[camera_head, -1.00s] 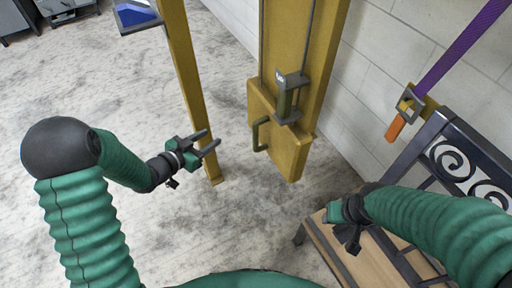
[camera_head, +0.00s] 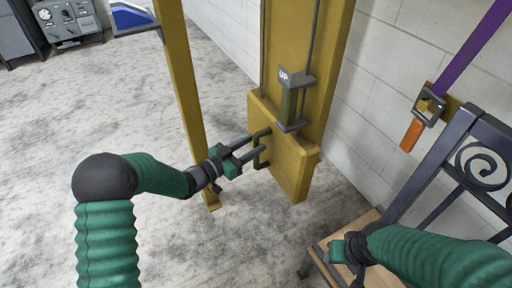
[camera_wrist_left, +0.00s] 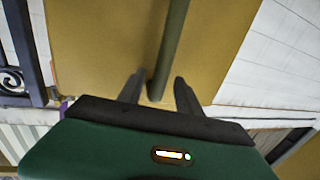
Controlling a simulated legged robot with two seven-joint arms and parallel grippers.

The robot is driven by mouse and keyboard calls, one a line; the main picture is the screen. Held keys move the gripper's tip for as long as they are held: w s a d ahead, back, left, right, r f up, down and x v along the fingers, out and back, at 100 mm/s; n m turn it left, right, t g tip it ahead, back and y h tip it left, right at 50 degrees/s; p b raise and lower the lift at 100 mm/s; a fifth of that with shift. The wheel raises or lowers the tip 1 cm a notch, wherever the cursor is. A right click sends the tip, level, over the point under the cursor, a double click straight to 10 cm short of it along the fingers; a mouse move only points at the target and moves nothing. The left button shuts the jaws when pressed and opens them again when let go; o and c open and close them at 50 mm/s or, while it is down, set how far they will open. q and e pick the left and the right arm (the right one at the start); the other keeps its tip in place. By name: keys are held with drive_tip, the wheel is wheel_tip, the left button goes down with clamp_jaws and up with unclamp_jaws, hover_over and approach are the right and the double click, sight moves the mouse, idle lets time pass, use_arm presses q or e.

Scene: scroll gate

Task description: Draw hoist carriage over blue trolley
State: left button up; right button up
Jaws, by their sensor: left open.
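The yellow carriage (camera_head: 296,170) is a block low on a broad yellow post (camera_head: 335,40). An olive handle stands on its left face; in the left wrist view the handle bar (camera_wrist_left: 170,45) runs up between my fingers. My left gripper (camera_head: 262,143) is open, its fingertips on either side of the bar near the carriage; contact cannot be told. It also shows in the left wrist view (camera_wrist_left: 158,90). A blue object (camera_head: 130,17) in a dark tray at the top left may be the blue trolley, cut off by the frame. My right gripper (camera_head: 350,250) is low at right, its fingers unclear.
A black scrolled metal bench (camera_head: 470,165) with a wooden seat and a purple strap (camera_head: 468,50) are at right. Open floor lies at left.

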use_arm(q)
drive_tip(key=shift+x, duration=0.9)
drive_tip(key=shift+s, duration=0.1)
clamp_jaws()
idle(0.7)
